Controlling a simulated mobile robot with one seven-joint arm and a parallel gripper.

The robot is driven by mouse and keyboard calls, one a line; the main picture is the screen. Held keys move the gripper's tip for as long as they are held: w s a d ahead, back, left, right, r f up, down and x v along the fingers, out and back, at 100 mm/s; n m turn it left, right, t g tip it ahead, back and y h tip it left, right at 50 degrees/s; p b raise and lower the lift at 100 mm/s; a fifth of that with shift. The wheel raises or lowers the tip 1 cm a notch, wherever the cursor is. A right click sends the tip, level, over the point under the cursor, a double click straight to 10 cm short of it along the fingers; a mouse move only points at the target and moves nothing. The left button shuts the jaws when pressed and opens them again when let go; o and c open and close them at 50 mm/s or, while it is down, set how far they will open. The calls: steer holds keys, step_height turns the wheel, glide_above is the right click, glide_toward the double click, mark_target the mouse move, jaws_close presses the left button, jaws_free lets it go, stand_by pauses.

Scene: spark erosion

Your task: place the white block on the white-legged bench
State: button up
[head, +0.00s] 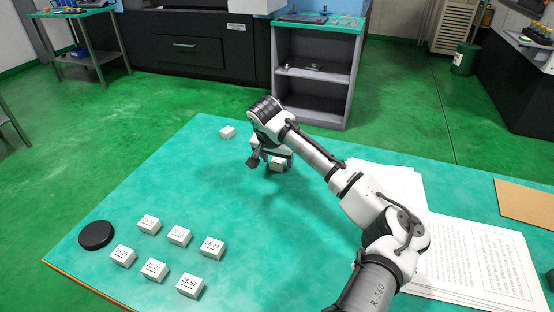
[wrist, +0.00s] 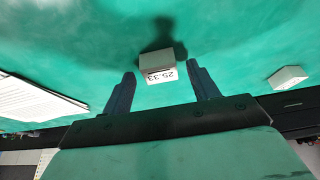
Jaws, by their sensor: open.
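A white block (head: 277,164) stands on the green-topped table (head: 210,170), under my gripper (head: 270,161). In the wrist view this block (wrist: 158,66) bears the upside-down label 25.33. It lies between the tips of my gripper (wrist: 160,72), with a gap at each finger. The fingers are apart and hold nothing. A second white block (head: 227,132) sits alone near the far edge; a block (wrist: 287,77) also shows at the right of the wrist view. I cannot tell any bench with white legs for sure; the near table's legs are hidden.
Several labelled white blocks (head: 180,236) stand in two rows at the front left, beside a black disc (head: 96,235). Paper sheets (head: 470,262) and a brown board (head: 526,208) lie at right. A green-topped bench (head: 75,17) and a grey shelf unit (head: 314,75) stand behind.

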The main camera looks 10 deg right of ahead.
steer(key=b+v, duration=0.1)
steer(key=v, duration=1.1)
steer(key=shift+s+f, duration=0.15)
steer(key=shift+f, duration=0.05)
